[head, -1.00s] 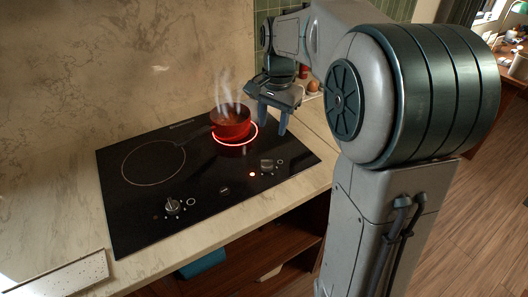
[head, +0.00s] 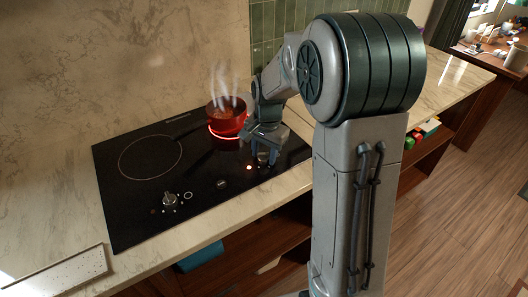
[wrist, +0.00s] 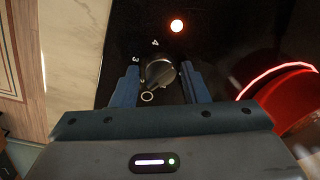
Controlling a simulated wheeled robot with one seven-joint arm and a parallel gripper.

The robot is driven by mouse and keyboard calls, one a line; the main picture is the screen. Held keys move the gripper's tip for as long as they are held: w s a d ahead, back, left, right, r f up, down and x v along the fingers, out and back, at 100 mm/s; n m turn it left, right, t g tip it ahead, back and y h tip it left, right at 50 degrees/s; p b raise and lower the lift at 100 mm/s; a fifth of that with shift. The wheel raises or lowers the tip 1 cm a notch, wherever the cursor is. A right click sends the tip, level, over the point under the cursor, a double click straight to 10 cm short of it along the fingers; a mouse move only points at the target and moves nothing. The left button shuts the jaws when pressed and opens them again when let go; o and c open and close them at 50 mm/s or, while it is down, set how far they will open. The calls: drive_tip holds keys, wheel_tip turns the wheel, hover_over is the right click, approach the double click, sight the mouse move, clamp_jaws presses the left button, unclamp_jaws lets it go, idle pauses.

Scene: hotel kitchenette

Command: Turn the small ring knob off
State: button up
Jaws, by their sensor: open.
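The small ring's knob (wrist: 161,74) is dark and round with a raised grip bar, and stands on the black glass hob (head: 135,212). My gripper (wrist: 160,68) is open, with one blue finger on each side of the knob; a gap shows around the knob in the wrist view. In the head view my gripper (head: 265,153) is low over the hob's right front and mostly hides the knob. The lit indicator (wrist: 177,26) beside it glows. The small ring (wrist: 262,80) glows red under the pot.
A steaming red pot (head: 227,117) stands on the glowing ring, close beside my gripper. The other knob (head: 170,198) is at the hob's front left, below the dark large ring (head: 150,157). A pale board (head: 60,276) lies at the counter's lower left.

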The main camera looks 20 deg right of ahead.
drive_tip(key=c, duration=0.7)
drive_tip(key=shift+n, duration=0.3)
drive_tip(key=n, duration=1.1)
drive_tip(key=shift+w+g, duration=0.1)
drive_tip(key=shift+g, duration=0.3)
drive_tip(key=n, duration=0.6)
drive_tip(key=n+p, duration=0.1)
drive_tip(key=n, duration=0.5)
drive_tip(key=shift+w+g+p, duration=0.1)
drive_tip(key=shift+g+p, duration=0.2)
drive_tip(key=shift+p, duration=0.05)
drive_tip(key=shift+a+n, duration=0.1)
drive_tip(key=shift+n, duration=0.2)
